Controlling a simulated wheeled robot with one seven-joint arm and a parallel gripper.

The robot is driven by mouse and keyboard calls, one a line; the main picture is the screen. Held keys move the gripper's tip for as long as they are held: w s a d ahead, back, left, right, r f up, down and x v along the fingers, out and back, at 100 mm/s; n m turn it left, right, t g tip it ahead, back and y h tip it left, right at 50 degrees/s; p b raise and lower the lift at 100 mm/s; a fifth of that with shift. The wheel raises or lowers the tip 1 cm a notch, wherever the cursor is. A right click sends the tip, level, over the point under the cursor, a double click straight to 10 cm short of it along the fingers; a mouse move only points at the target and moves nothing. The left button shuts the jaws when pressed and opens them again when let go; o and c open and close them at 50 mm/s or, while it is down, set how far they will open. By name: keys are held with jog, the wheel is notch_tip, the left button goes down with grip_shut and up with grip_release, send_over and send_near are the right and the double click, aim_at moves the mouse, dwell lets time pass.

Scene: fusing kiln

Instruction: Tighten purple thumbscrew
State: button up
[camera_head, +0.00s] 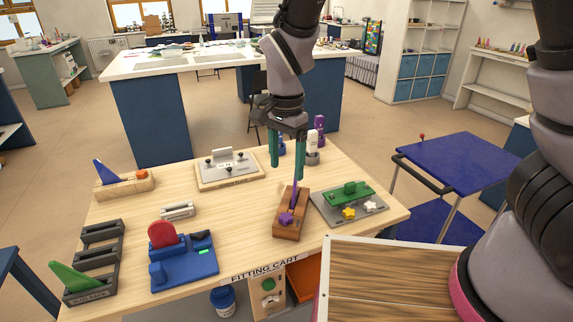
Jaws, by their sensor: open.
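The purple thumbscrew (286,218) is a small star-shaped knob on the near part of a brown wooden block (288,233) on the fitting cart. A thin purple upright piece (295,192) stands in the same block, behind the knob. My gripper (288,172) points down with two teal fingers apart, over the far end of the block. The fingers appear above and behind the thumbscrew, not touching it. The upper part of the purple piece shows near the right finger; I cannot tell whether they touch.
A grey plate with a green part and yellow and white knobs (348,203) sits close on the right. A blue fixture with a red disc (185,265) is at the left. A grey plate with black knobs (228,170) lies behind. Bare wood (235,225) lies left of the block.

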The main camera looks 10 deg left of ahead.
aim_at(286, 217)
notch_tip(286, 217, down, 14)
jog(key=m, duration=0.6)
jog(key=shift+s+a+f, duration=0.1)
jog(key=shift+s+f, duration=0.05)
jog(key=shift+f, duration=0.05)
jog(key=shift+c, duration=0.3)
grip_shut()
jog(key=m, duration=0.4)
jog(key=shift+m, duration=0.8)
